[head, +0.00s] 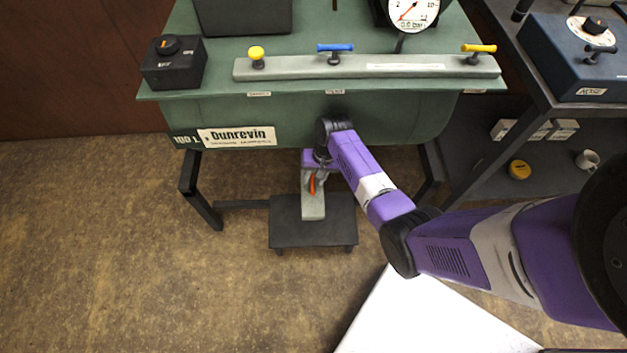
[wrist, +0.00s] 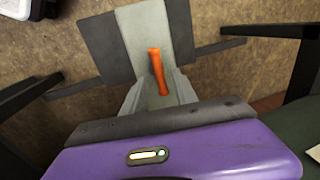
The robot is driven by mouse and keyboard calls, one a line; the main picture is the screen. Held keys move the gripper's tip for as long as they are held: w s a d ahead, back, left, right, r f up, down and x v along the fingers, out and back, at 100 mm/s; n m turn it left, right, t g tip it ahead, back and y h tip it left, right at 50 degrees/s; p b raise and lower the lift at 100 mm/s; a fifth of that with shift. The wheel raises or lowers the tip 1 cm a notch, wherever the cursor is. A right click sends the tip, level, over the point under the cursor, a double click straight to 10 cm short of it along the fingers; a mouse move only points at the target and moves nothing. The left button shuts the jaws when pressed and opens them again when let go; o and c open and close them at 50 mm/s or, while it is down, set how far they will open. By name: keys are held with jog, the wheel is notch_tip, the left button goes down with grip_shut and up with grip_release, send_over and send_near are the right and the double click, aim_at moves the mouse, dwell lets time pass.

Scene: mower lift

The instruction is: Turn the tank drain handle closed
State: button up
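The drain handle is an orange lever (head: 312,184) below the green tank (head: 300,118), in front of a light grey upright plate (head: 313,207). In the wrist view the orange handle (wrist: 158,70) points along the view, slightly tilted, with the grey plate (wrist: 142,32) behind it. My gripper (wrist: 161,75) reaches down to the handle, its grey fingers apart on either side of the handle's near part. A gap seems to show on both sides, so it looks open; contact cannot be made out. In the head view my gripper (head: 316,176) is partly hidden under my wrist.
A dark low platform (head: 335,222) stands under the tank between its black legs (head: 203,205). A rail on top carries yellow, blue and yellow-orange valves (head: 335,48) beside a pressure gauge (head: 412,12). A bench with a blue box (head: 575,55) stands at right. Floor at left is clear.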

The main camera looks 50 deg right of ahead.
jog(key=shift+f, duration=0.5)
jog(key=shift+c, duration=0.2)
jog(key=shift+a, duration=0.1)
grip_shut()
jog(key=shift+r+m+p, duration=0.1)
jog(key=shift+m+p, duration=0.25)
jog(key=shift+m, duration=0.05)
jog(key=m+p, duration=0.2)
jog(key=shift+s+r+m+h, duration=0.1)
jog(key=shift+s+m+h, duration=0.05)
jog(key=shift+m+h, duration=0.2)
jog(key=m+p, duration=0.1)
jog(key=m, duration=0.1)
jog(key=m+h+p, duration=0.1)
jog(key=m+p, duration=0.1)
jog(key=m, duration=0.1)
jog(key=shift+s+a+m, duration=0.1)
jog(key=shift+s+m, duration=0.1)
jog(key=shift+m, duration=0.05)
jog(key=m+p, duration=0.1)
jog(key=m, duration=0.3)
jog(key=shift+s+a+h, duration=0.1)
jog(key=shift+s+h, duration=0.05)
jog(key=shift+h, duration=0.2)
jog(key=shift+s+a+f+m+h+p, duration=0.1)
jog(key=shift+m+h+p, duration=0.1)
jog(key=shift+m, duration=1.05)
jog(key=shift+a+f+m+h+p, duration=0.1)
jog(key=shift+m+h, duration=0.1)
jog(key=shift+m, duration=1.05)
